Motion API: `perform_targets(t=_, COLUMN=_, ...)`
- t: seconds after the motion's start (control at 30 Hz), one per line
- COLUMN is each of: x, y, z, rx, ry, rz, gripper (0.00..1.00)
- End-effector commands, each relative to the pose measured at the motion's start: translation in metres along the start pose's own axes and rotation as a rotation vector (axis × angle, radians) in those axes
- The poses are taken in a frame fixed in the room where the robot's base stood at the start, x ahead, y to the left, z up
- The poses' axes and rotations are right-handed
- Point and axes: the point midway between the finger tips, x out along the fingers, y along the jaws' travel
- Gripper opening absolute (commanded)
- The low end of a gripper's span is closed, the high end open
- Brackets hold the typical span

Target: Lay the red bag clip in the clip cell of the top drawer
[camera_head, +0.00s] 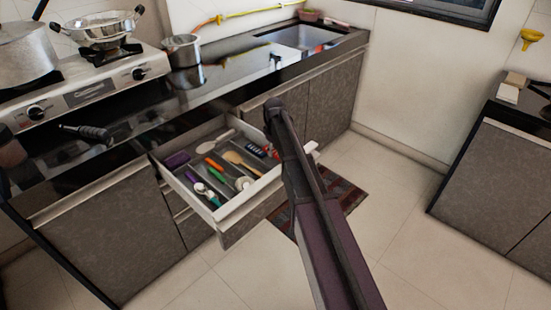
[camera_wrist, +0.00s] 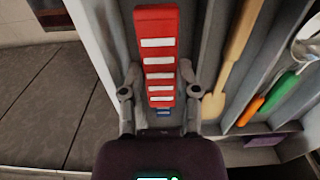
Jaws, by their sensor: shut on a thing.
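The red bag clip (camera_wrist: 158,29), a long red piece with white bars, lies between the fingers of my gripper (camera_wrist: 159,72) in the wrist view. My gripper is shut on it. The clip is above or within a narrow grey cell (camera_wrist: 190,35) at the drawer's edge; whether it touches the floor, I cannot tell. A small blue piece (camera_wrist: 163,112) shows at the clip's near end. In the head view the top drawer (camera_head: 246,198) is open, and a bit of red (camera_head: 276,154) shows beside my arm, which hides my fingers.
Other cells hold a wooden spatula (camera_wrist: 237,55), an orange-handled tool (camera_wrist: 255,103), a green-handled tool (camera_wrist: 277,92) and a purple item (camera_head: 177,160). The counter (camera_head: 215,95) stands behind the drawer. A dark mat (camera_head: 345,194) lies on the floor below.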

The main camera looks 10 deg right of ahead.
Motion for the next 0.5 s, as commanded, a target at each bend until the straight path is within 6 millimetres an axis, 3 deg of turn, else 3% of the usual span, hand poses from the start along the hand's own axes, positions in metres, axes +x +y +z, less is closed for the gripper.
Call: perform_targets(t=0.5, x=0.031, y=0.0, z=0.0, rx=-0.001, ry=0.0, rz=0.0, gripper=0.12)
